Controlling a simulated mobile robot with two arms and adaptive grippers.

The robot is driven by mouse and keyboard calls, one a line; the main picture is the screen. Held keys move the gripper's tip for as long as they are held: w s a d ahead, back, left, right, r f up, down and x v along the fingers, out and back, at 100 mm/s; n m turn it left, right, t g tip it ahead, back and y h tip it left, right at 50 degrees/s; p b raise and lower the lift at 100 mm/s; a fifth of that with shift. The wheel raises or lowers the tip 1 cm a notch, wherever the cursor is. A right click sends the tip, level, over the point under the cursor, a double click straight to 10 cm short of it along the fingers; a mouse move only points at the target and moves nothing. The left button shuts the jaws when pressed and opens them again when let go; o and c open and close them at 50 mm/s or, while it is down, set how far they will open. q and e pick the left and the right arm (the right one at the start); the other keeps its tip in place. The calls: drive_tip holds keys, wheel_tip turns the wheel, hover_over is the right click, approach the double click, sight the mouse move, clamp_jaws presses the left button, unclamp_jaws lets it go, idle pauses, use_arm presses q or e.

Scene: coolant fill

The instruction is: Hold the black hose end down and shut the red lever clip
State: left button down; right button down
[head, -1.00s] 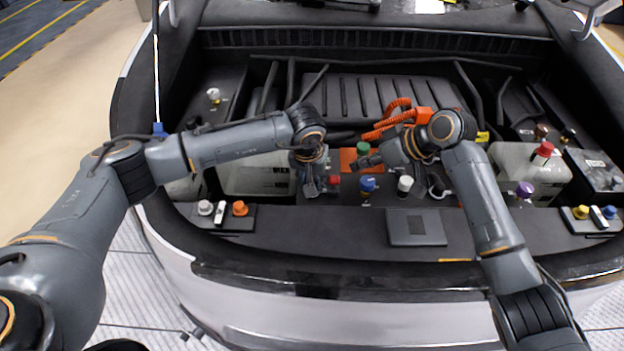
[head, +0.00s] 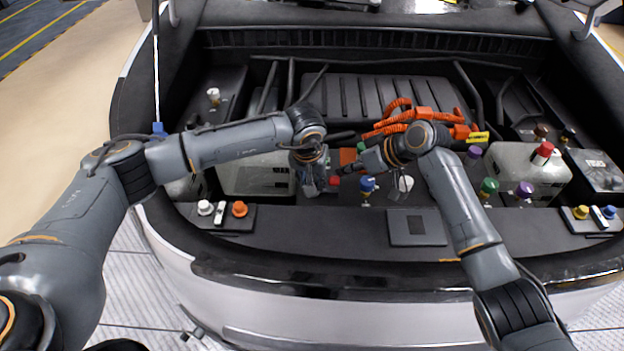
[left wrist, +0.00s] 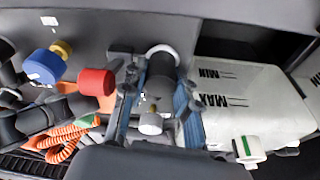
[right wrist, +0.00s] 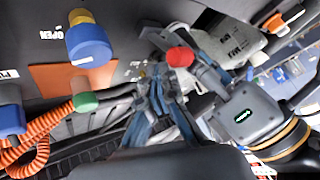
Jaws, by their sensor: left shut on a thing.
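My left gripper (head: 313,188) reaches down over the front of the engine bay. In the left wrist view its blue-grey fingers (left wrist: 160,102) are closed around the black hose end (left wrist: 161,72). A red lever part (left wrist: 97,82) stands just left of the fingers there. The red part also shows in the head view (head: 335,181), right of the left gripper, and in the right wrist view (right wrist: 180,57). My right gripper (head: 352,168) points left, close to the red part. In the right wrist view its fingers (right wrist: 158,88) lie just below the red part; contact and opening are unclear.
A blue-capped fitting (head: 367,184) and a white cap (head: 405,183) stand close to my right gripper. Orange ribbed hoses (head: 397,112) lie behind. A white tank (left wrist: 255,105) with MIN and MAX marks is beside the hose. The front ledge holds a flat dark panel (head: 415,228).

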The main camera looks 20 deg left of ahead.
use_arm(q)
drive_tip(key=shift+f, duration=0.1)
use_arm(e)
drive_tip(key=shift+x, duration=1.4)
drive_tip(key=shift+s, duration=0.1)
drive_tip(key=shift+s+d+r, duration=0.1)
drive_tip(key=shift+s+d, duration=0.1)
drive_tip(key=shift+s, duration=0.55)
drive_tip(key=shift+s+d+r, duration=0.1)
drive_tip(key=shift+s+d, duration=0.1)
drive_tip(key=shift+s, duration=0.55)
drive_tip(key=shift+s+d+r, duration=0.1)
drive_tip(key=shift+s+d, duration=0.15)
drive_tip(key=shift+s, duration=0.45)
drive_tip(key=shift+f, duration=0.15)
drive_tip(key=shift+s+d+f, duration=0.1)
drive_tip(key=shift+s+f, duration=0.05)
drive_tip(key=shift+f, duration=0.2)
wheel_tip(320, 180, up, 8)
